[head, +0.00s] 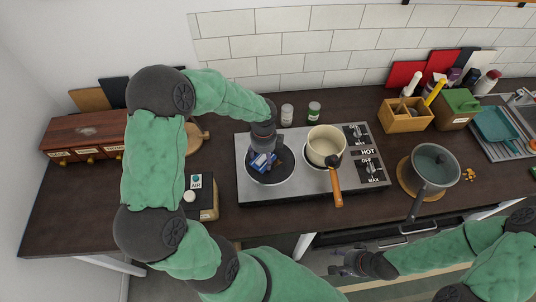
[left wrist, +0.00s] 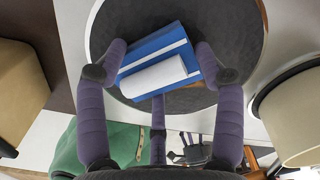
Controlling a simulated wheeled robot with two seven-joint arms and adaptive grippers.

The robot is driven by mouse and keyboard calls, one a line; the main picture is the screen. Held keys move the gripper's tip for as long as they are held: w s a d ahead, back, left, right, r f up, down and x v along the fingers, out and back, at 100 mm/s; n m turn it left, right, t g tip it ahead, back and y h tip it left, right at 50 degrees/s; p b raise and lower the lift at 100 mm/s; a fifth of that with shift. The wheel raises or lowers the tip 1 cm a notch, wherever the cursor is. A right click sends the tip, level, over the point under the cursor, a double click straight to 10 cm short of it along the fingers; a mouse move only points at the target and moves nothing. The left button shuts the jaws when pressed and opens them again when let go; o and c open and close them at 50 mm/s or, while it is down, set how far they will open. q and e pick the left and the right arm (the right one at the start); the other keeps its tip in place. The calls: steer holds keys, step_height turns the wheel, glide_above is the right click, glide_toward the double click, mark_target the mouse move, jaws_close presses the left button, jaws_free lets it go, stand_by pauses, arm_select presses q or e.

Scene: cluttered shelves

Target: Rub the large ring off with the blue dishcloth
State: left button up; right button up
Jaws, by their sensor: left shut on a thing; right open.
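The large ring (head: 285,174) is a dark round plate on the left of the steel hob; it fills much of the left wrist view (left wrist: 238,35). The blue dishcloth (head: 258,165), with white parts, is over the ring's middle; in the left wrist view it is a folded bundle (left wrist: 160,42). My left gripper (head: 262,153) is above the ring, its fingers shut around the cloth; a brown patch shows beside the cloth's lower edge. Whether the cloth touches the ring is hard to tell. My right gripper (head: 346,264) is open and empty, low in front of the counter.
A cream pot (head: 325,144) with an orange handle stands on the hob just right of the large ring. A box (head: 202,204) marked AIR stands left of the hob. Two small jars (head: 287,114) stand behind it. A grey pan (head: 434,166) is on a round board at right.

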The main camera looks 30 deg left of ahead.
mark_target(275, 156)
arm_select(q)
steer(key=shift+s+a+f+p, duration=0.1)
steer(key=shift+s+a+p, duration=0.25)
steer(key=shift+s+a, duration=0.65)
steer(key=shift+w+d+r, duration=0.25)
steer(key=shift+w+d, duration=0.85)
steer(key=shift+w+d+f, duration=0.2)
steer(key=shift+w+d, duration=1.3)
steer(key=shift+d, duration=0.3)
steer(key=shift+w+d, duration=0.9)
steer(key=shift+d, duration=0.15)
steer(key=shift+r, duration=0.1)
steer(key=shift+s+a+p, duration=0.55)
steer(key=shift+s+a, duration=0.65)
steer(key=shift+a, duration=0.25)
steer(key=shift+s+a+f, duration=0.2)
steer(key=shift+s+a, duration=0.35)
steer(key=shift+s, duration=0.05)
